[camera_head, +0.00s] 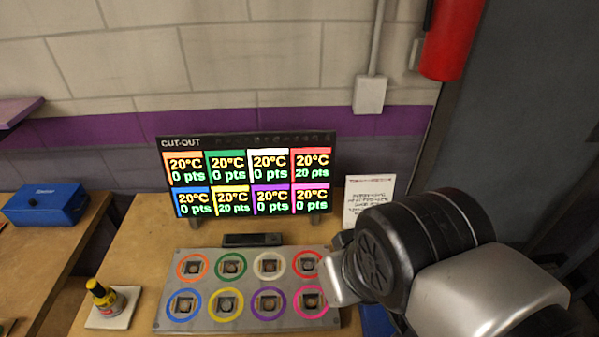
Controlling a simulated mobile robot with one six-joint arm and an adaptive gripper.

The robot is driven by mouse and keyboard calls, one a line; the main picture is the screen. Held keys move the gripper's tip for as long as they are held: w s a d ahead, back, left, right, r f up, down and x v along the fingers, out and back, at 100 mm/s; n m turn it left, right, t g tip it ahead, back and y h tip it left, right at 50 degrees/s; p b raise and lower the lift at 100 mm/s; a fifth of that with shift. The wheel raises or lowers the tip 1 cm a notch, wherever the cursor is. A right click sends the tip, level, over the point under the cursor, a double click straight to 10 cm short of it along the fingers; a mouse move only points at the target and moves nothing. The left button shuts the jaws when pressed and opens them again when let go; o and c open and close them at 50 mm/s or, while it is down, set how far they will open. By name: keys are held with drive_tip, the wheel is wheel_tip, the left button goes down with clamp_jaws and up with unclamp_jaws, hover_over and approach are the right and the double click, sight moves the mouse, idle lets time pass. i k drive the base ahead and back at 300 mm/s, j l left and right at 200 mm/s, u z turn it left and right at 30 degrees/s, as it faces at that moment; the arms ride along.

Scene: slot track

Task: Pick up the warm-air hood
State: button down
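I cannot pick out the warm-air hood for certain in this view. A low black bar (252,240) lies behind the grey plate, but I cannot tell what it is. The grey plate (168,262) on the wooden bench has two rows of coloured rings, each around a square recess with a round grey piece. My arm's black joint and silver links fill the lower right and cover the plate's right end. A silver part of my arm shows over the red and pink rings. My gripper's fingers do not show.
A "CUT-OUT" screen (250,181) stands behind the plate, reading 20°C throughout, with 20 pts for red and yellow. A white card (367,199) stands at its right. A blue box (46,204) rests on another bench.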

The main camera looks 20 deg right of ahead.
sight(110, 302)
drive_tip(key=u, duration=1.5)
drive_tip(key=z, duration=1)
drive_tip(key=i+j+z, duration=0.1)
drive_tip(key=j, duration=0.35)
drive_tip(key=i+j, duration=0.2)
drive_tip(key=j, duration=0.25)
drive_tip(key=i+j+z, duration=0.15)
drive_tip(key=j, duration=0.3)
drive_tip(key=i+j, duration=0.1)
drive_tip(key=j, duration=0.35)
drive_tip(key=i+j+z, duration=0.15)
drive_tip(key=j, duration=0.35)
drive_tip(key=k+l, duration=0.05)
